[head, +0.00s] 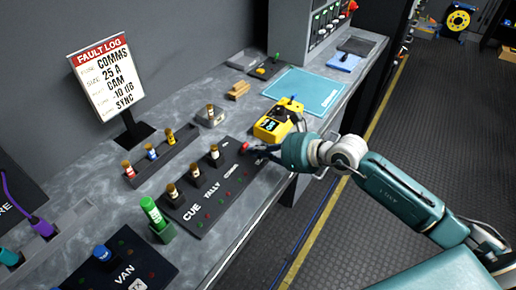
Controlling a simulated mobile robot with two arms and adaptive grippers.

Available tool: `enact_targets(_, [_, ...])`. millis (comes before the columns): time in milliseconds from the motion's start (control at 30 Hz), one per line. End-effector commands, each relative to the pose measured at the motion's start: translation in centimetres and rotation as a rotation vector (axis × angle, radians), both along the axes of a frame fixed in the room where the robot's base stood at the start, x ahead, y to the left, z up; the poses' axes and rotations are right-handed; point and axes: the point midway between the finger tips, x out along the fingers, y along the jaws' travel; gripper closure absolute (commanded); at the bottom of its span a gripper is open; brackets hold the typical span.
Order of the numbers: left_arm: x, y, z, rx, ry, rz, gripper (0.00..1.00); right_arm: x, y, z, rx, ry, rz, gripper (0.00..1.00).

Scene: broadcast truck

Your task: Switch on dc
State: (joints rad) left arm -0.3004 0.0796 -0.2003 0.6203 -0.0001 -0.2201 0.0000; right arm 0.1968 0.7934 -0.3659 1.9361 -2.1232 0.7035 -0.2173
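My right gripper (262,151) reaches in from the right, low over the counter, with its dark fingertips at the far right end of the black fuse panel (222,200). A small red part (245,147) sits there, right at the fingertips; I cannot tell whether they touch it. The finger gap is too small and hidden to judge. The panel reads CUE, TALLY and COMMS, with several brown-and-white fuses standing in it. No label reading DC is legible, so I cannot tell which control it is. My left gripper is not in view.
A yellow meter (272,122) stands close behind the gripper. A green cylinder (153,212) stands in a holder at the panel's near left. A fuse tray (162,157), a fault log sign (107,77) and a teal mat (305,92) are on the counter. A grey cabinet (290,30) stands at the back.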

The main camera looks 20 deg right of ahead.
Motion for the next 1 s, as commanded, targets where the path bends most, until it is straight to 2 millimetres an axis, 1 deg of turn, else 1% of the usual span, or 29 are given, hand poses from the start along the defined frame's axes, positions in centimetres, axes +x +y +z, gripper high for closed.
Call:
enact_targets(667, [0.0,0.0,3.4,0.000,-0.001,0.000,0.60,0.4,0.3,0.9,-0.075,0.096,0.000,1.00])
enact_targets(1000, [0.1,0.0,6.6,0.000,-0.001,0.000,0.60,1.2,0.8,2.1,-0.173,0.219,0.000,1.00])
